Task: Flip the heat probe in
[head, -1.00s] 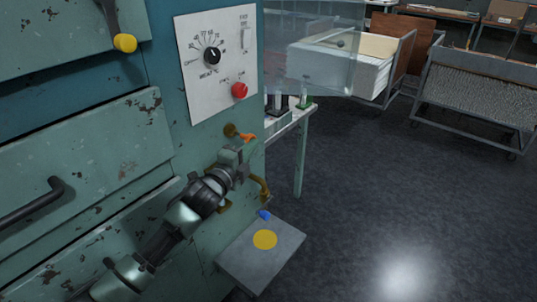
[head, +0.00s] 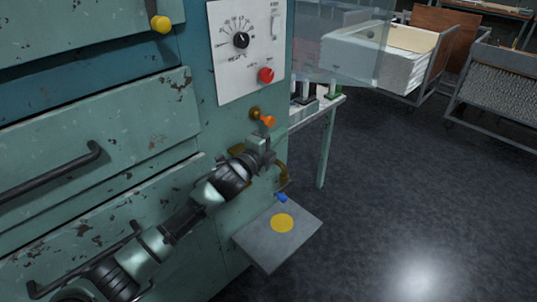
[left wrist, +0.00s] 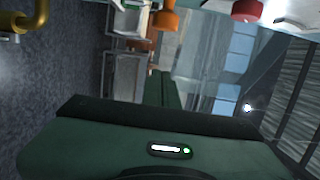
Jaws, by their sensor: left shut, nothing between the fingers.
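An orange-tipped lever (head: 267,121) on a brass mount (head: 255,113) sticks out of the green cabinet front, below the red button. It may be the heat probe; no label shows. The orange tip also shows at the top of the left wrist view (left wrist: 165,18). My left gripper (head: 267,149) is shut and empty, just below the orange tip and apart from it in the head view. Its closed dark green fingers show in the left wrist view (left wrist: 164,88). My right gripper is not in view.
A control panel (head: 232,75) with a black dial and red button (head: 266,75) is above. A brass pipe (head: 284,178) and a blue tip (head: 282,198) sit above a grey shelf (head: 258,243) with a yellow disc. Floor to the right is clear.

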